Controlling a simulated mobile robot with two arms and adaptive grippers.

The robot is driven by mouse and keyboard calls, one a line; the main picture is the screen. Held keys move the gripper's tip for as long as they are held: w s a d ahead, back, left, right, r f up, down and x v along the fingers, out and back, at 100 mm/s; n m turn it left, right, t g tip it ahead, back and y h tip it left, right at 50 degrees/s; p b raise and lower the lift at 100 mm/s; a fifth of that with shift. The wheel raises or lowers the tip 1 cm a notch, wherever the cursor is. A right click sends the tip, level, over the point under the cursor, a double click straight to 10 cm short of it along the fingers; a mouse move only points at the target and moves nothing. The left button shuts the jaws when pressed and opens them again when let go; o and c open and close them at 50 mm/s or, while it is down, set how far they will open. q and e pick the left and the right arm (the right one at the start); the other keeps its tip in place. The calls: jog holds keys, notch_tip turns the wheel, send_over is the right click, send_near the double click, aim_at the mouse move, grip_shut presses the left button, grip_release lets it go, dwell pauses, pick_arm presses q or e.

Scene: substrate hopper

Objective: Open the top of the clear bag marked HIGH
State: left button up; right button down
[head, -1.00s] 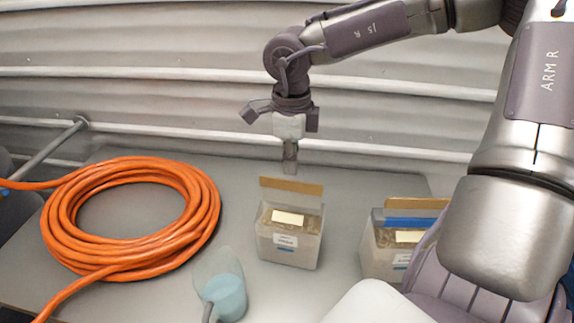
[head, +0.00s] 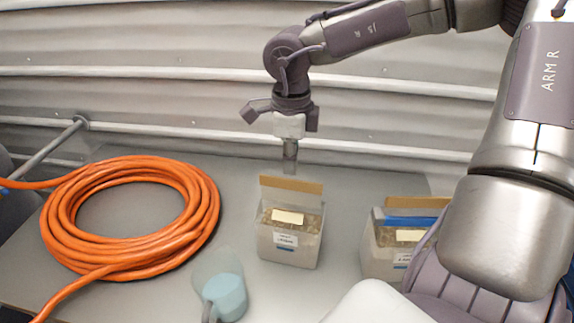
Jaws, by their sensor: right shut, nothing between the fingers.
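A clear bag (head: 287,255) stands upright at the middle of the table, with tan filling, a pale card inside and a small white label on its front. A tan strip stands up at its back top edge. A second clear bag (head: 378,262) stands to its right, with a tan strip and a blue strip across its top. My arm partly hides it. The label print is too small to read, so I cannot tell which is marked HIGH. My right gripper (head: 290,168) points down, shut and empty, just above and behind the middle bag's tan strip. My left gripper is not in view.
A coil of orange hose (head: 205,215) lies on the grey table (head: 180,296) at the left. A light blue scoop or cup (head: 226,294) is at the front, left of the middle bag. A ribbed wall (head: 180,100) closes off the back.

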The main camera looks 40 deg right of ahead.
jog(key=shift+f+b, duration=1.1)
jog(key=shift+b, duration=0.05)
dwell(0.8)
jog(key=shift+r, duration=0.3)
jog(key=shift+d, duration=0.1)
dwell(0.4)
jog(key=shift+w+d, duration=0.8)
jog(key=shift+d, duration=0.3)
jog(key=shift+f, duration=0.1)
jog(key=shift+f+b, duration=0.55)
jog(key=shift+b, duration=0.25)
